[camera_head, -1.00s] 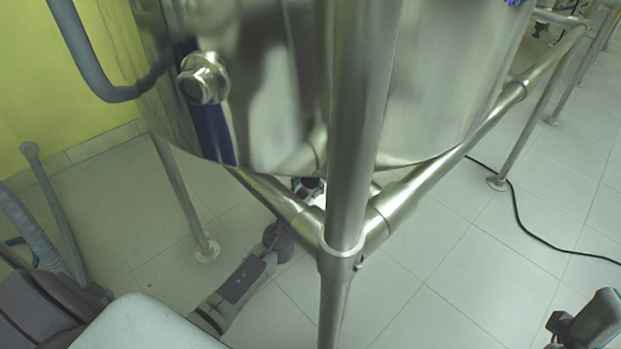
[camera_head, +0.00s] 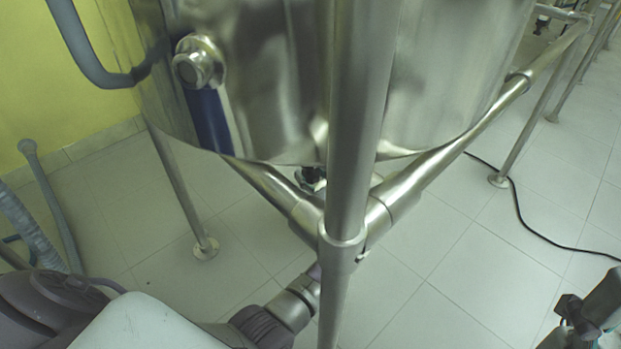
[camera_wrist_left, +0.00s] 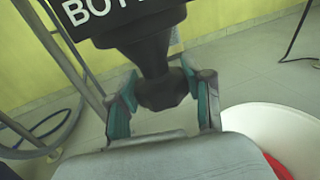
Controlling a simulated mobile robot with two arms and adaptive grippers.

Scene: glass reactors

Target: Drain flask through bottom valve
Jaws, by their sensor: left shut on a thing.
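The large steel vessel (camera_head: 270,80) fills the top of the head view. A small dark fitting (camera_head: 312,180) shows under it, mostly hidden by the frame. In the left wrist view a dark valve handle (camera_wrist_left: 160,88) hangs below a black label (camera_wrist_left: 112,10) with white letters, cut off by the edge. My left gripper (camera_wrist_left: 163,105) has its teal-padded fingers on both sides of this handle, shut on it. In the head view my left wrist passes behind the front post, and its fingers are hidden. My right gripper (camera_head: 585,318) is at the bottom right, its fingers unclear.
A steel post (camera_head: 355,120) with slanting rails (camera_head: 450,165) stands in front of the vessel. A white round container (camera_wrist_left: 280,120) with something red inside is at the right of the wrist view. A black cable (camera_head: 530,228) lies on the tiled floor. Grey hoses (camera_head: 50,195) are at left.

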